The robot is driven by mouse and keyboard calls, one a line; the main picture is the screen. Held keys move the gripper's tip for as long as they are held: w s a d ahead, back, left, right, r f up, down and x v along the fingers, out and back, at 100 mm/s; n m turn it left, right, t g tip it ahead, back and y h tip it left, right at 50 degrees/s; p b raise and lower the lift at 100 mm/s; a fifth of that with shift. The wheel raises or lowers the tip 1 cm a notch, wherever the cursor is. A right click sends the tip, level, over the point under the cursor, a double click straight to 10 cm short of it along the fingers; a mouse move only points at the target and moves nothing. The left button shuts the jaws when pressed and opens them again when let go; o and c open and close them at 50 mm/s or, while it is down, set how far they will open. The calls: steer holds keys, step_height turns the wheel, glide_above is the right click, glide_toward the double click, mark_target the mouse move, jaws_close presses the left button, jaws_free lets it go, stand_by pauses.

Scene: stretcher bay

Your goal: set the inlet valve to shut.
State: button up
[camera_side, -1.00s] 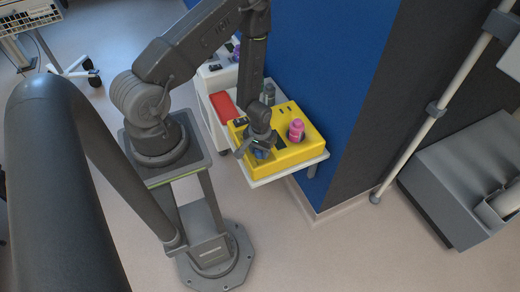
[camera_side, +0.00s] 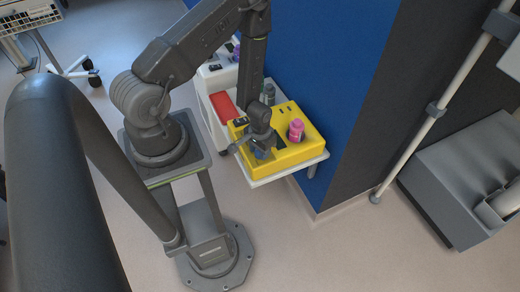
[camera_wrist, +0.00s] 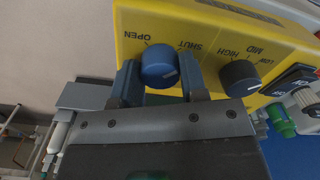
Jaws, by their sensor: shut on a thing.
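The inlet valve appears to be the round blue knob (camera_wrist: 158,66) on the front of a yellow unit (camera_wrist: 215,28), with upside-down labels OPEN and SHUT beside it. My gripper (camera_wrist: 158,78) is shut on this knob in the wrist view, one finger on each side. I cannot clearly make out which label the knob's mark faces. In the side view my gripper (camera_side: 249,146) reaches down to the yellow unit (camera_side: 306,152), and the blue knob (camera_side: 261,154) is mostly hidden beneath it.
A black knob (camera_wrist: 240,78) labelled LOW, MID and HIGH sits close beside the blue one. A green part (camera_wrist: 281,120) lies further right. In the side view a pink bottle (camera_side: 296,130) stands on the unit, a red item (camera_side: 222,104) lies behind, and a blue wall (camera_side: 335,90) rises close by.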

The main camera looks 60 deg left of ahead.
steer(key=o, duration=0.9)
step_height(320, 180, up, 14)
steer(key=shift+f, duration=0.1)
stand_by(0.4)
steer(key=w+d+r+m+t, duration=0.1)
steer(key=d+r+t, duration=0.15)
steer(key=r, duration=0.65)
steer(key=w+d+r+m+t, duration=0.1)
steer(key=d+r, duration=0.2)
steer(key=r, duration=0.7)
steer(key=s+d+r, duration=0.1)
steer(key=s+r, duration=0.2)
steer(key=r, duration=0.1)
steer(key=s+d+r+m+t, duration=0.1)
steer(key=s+d+r, duration=0.1)
steer(key=s+r, duration=0.1)
steer(key=s+d+r+m+t, duration=0.1)
steer(key=s+d+r, duration=0.1)
steer(key=r, duration=0.3)
steer(key=shift+s+r, duration=0.2)
steer(key=shift+s, duration=0.4)
